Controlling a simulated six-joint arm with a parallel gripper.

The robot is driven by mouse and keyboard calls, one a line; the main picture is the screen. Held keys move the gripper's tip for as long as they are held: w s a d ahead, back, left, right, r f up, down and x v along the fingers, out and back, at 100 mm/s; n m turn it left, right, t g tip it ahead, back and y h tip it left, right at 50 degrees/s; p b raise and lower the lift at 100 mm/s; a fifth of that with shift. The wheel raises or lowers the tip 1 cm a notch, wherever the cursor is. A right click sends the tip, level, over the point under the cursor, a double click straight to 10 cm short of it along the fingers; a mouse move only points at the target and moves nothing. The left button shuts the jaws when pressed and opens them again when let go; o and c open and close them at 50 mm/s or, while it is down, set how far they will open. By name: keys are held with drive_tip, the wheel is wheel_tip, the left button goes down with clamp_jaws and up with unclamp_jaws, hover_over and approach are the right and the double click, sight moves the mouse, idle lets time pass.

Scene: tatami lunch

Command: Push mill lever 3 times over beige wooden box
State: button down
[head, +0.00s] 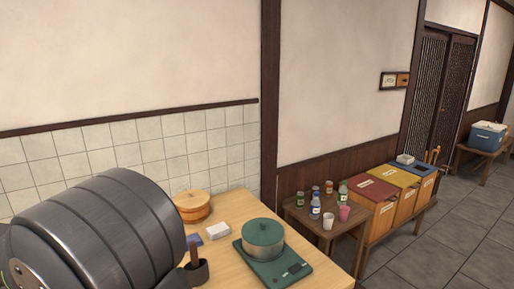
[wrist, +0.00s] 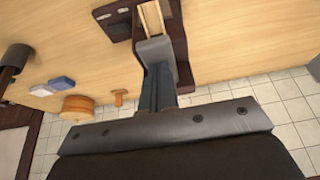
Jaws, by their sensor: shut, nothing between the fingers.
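In the wrist view, my gripper (wrist: 154,48) reaches up from the lower middle, its fingers shut together and empty. Its tips overlap a dark brown wooden frame (wrist: 183,68) at the top, with a narrow pale wooden strip (wrist: 150,18) between dark sides. I cannot tell whether the tips touch it, nor whether it is the mill or the beige wooden box. No lever can be made out for certain. In the head view my gripper does not show; my dark grey arm covers the lower left.
A tiled wall stands behind.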

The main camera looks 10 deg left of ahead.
drive_tip(key=shift+f, duration=1.55)
drive_tip(key=shift+r, duration=2.15)
drive_tip(key=shift+r, duration=2.5)
drive_tip(key=shift+f, duration=0.1)
drive_tip(key=shift+f, duration=3)
